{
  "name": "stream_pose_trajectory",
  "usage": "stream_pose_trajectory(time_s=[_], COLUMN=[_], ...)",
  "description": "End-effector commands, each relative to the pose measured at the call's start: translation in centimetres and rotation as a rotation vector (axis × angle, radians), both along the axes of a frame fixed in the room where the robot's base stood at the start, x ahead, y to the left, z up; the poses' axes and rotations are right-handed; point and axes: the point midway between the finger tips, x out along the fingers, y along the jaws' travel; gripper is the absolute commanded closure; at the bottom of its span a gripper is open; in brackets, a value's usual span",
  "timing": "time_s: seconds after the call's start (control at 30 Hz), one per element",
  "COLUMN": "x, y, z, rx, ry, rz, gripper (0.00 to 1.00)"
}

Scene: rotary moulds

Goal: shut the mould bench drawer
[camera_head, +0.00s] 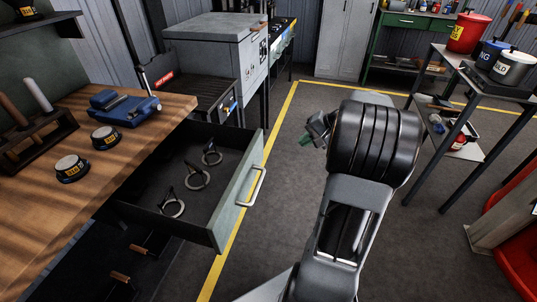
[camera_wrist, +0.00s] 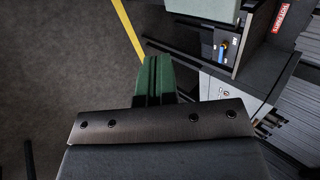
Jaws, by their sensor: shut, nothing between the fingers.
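The mould bench drawer (camera_head: 231,205) is pulled well out from under the wooden bench top (camera_head: 150,110). Its grey-green front carries a pale bar handle (camera_head: 258,186). Several ring-shaped tools (camera_head: 197,178) lie inside it. My gripper (camera_head: 306,138) is to the right of the drawer front in the head view, apart from the handle, and partly hidden by my wrist. In the wrist view its green fingers (camera_wrist: 154,80) are together with nothing between them. A pale green block edge (camera_wrist: 205,10) shows at the top there; I cannot tell whether it is the drawer.
A blue vice (camera_head: 125,105) and labelled tins (camera_head: 72,168) stand on the bench. A grey cabinet unit (camera_head: 215,45) stands behind the drawer. A metal rack (camera_head: 470,85) with buckets is at right. Grey floor with a yellow line (camera_head: 268,150) is clear between.

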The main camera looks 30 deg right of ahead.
Motion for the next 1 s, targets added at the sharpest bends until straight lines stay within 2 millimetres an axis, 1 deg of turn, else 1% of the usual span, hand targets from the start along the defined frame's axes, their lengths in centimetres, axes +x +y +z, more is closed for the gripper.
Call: stream_pose_trajectory(time_s=[0.03, 0.07, 0.17, 0.27, 0.7, 0.9, 1.0], x=[0.5, 0.6, 0.9, 1.5, 5.6, 7.4, 8.0], y=[0.2, 0.4, 1.0, 1.7, 5.9, 7.7, 8.2], z=[1.0, 1.3, 0.8, -0.1, -5.7, -5.5, -5.5], rx=[0.006, 0.011, 0.013, 0.011, 0.009, 0.007, 0.008], ry=[-0.037, -0.053, -0.069, -0.069, -0.066, -0.068, -0.068], rz=[0.015, 0.026, 0.053, 0.058, 0.058, 0.058, 0.057], gripper=[1.00, 1.00, 1.00, 1.00, 1.00, 1.00, 1.00])
